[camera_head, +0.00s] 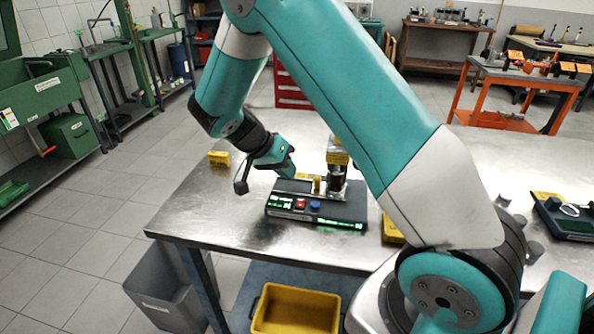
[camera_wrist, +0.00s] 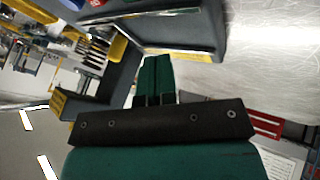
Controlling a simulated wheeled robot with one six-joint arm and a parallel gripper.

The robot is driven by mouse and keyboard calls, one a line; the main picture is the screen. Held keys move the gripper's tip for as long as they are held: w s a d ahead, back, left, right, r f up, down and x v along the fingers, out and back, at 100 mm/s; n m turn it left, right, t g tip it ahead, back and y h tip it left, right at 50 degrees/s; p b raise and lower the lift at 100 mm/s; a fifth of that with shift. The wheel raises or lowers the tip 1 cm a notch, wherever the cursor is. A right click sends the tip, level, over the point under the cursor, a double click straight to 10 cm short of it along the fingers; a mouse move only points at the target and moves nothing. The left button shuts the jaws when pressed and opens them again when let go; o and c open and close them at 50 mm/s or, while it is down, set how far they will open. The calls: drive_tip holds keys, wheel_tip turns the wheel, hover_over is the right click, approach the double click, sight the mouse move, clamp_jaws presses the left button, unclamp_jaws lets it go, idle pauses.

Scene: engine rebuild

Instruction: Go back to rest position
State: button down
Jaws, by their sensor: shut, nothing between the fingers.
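My gripper (camera_head: 290,172) is low over the metal workbench (camera_head: 190,205), beside the back left of a black device (camera_head: 340,212) with green displays and red and blue buttons. In the wrist view my gripper's two green fingers (camera_wrist: 155,68) lie together, with nothing between them. My arm arches over the bench from the lower right. Whether the fingertips touch the device cannot be told.
A small yellow block (camera_head: 219,158) lies on the bench left of my gripper. A dark upright part with a yellow top (camera_head: 338,160) stands on the device. A yellow bin (camera_head: 296,310) and a grey bin (camera_head: 165,295) are below the bench front. Open floor lies left.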

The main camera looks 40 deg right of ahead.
drive_tip(key=v, duration=0.9)
drive_tip(key=shift+s+r, duration=0.15)
drive_tip(key=shift+r, duration=0.05)
drive_tip(key=s+a+r+n+t+y, duration=0.1)
drive_tip(key=s+a+r+n+y, duration=0.1)
drive_tip(key=s+a+n, duration=0.4)
drive_tip(key=s+a+r+n+t+y, duration=0.1)
drive_tip(key=s+a+r+n+y, duration=0.2)
drive_tip(key=s+a+n+y, duration=0.2)
drive_tip(key=s+a+r+n+y, duration=0.2)
drive_tip(key=s+a+n+y, duration=0.2)
drive_tip(key=s, duration=1)
drive_tip(key=a+n, duration=0.3)
drive_tip(key=n, duration=0.2)
drive_tip(key=shift+a+r+n+t, duration=0.25)
drive_tip(key=shift+n+t, duration=0.15)
